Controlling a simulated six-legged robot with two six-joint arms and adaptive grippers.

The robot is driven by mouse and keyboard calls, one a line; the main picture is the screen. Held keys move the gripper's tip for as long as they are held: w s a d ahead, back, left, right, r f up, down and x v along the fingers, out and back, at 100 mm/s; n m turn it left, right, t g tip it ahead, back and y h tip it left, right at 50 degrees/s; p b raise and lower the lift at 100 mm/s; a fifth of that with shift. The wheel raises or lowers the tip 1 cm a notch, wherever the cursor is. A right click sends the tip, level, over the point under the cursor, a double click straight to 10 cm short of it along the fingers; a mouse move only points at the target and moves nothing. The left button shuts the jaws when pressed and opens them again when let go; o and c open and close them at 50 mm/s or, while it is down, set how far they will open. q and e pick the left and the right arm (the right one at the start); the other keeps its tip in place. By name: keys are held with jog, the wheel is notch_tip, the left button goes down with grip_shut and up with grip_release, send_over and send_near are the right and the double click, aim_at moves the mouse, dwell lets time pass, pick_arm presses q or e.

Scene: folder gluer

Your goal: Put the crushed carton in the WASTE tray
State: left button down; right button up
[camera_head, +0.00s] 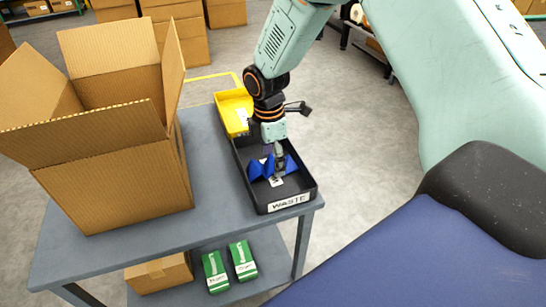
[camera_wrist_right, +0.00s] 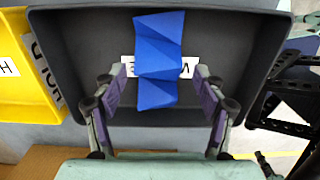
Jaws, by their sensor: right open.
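The crushed carton is a blue, zigzag-folded piece (camera_head: 262,169) inside the black WASTE tray (camera_head: 308,184), which stands at the right edge of the grey table. My right gripper (camera_head: 280,163) reaches down into the tray from above, at the carton. In the right wrist view the carton (camera_wrist_right: 158,58) lies over a white label on the tray floor (camera_wrist_right: 85,50). The open fingers of my right gripper (camera_wrist_right: 160,95) stand on either side of the carton's near end, with gaps between them and it. My left gripper is not in view.
A yellow tray (camera_head: 228,112) adjoins the WASTE tray's far side; its label is partly readable in the wrist view. A large open cardboard box (camera_head: 115,175) stands on the table's left. Green-and-white cartons (camera_head: 243,260) and a closed box (camera_head: 160,275) sit on the lower shelf.

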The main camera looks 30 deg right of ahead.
aim_at(270, 166)
notch_tip(270, 166, up, 12)
jog(key=p, duration=0.4)
jog(key=shift+a, duration=0.4)
jog(key=shift+f, duration=0.1)
